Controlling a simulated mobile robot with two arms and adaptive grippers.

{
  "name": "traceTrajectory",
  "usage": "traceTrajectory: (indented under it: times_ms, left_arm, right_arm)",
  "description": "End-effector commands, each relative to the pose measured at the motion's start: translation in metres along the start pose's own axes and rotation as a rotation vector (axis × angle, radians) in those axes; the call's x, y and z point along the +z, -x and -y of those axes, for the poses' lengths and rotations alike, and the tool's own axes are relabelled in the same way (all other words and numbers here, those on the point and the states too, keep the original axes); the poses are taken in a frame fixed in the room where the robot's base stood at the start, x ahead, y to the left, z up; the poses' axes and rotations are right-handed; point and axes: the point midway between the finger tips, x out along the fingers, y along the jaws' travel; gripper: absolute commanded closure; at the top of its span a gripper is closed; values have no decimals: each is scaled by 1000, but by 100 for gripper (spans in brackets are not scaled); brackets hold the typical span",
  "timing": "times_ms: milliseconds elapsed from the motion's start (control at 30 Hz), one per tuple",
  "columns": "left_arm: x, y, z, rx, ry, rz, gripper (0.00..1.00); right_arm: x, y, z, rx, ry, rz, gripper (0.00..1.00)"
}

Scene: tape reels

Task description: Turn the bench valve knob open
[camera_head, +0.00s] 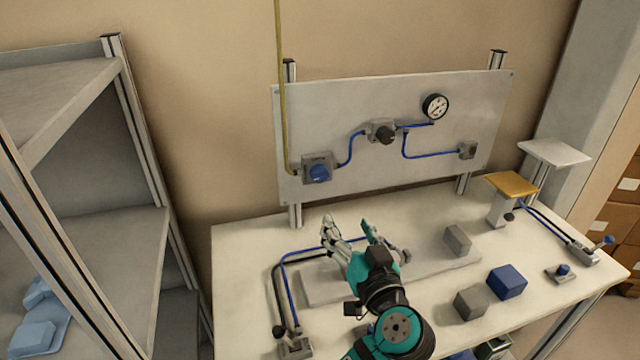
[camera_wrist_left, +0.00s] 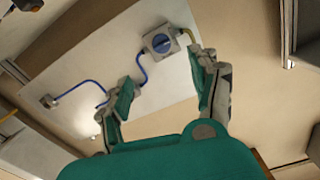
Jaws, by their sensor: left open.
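The blue valve knob (camera_head: 319,173) sits on a grey square base at the lower left of the upright panel (camera_head: 340,110). A yellow pipe enters the base from above and a blue tube leaves it to the right. In the left wrist view the blue knob (camera_wrist_left: 161,44) appears beyond the fingers, between them. My left gripper (camera_head: 349,226) is open and empty, in front of the panel and apart from the knob. In the left wrist view its fingers (camera_wrist_left: 160,75) are spread. My right gripper is not in view.
A gauge (camera_head: 435,106) and a dark-knobbed regulator (camera_head: 384,132) are on the panel. The white bench (camera_head: 240,250) holds a grey block (camera_head: 457,239), a blue block (camera_head: 507,282) and a yellow-topped stand (camera_head: 511,185). A grey shelf (camera_head: 120,250) stands at left.

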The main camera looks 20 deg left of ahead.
Motion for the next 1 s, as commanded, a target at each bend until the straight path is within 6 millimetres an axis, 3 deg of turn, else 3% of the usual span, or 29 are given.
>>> traceTrajectory:
  times_ms: [167, 700, 1000]
  left_arm:
    - [-5, -26, 2, -4, -3, -3, 37]
    - [-5, -140, 2, -3, -2, 0, 37]
    - [-2, -168, 1, 0, 1, 1, 37]
  right_arm:
    - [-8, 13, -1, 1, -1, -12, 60]
    - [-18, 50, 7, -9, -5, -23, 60]
    - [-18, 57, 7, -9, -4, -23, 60]
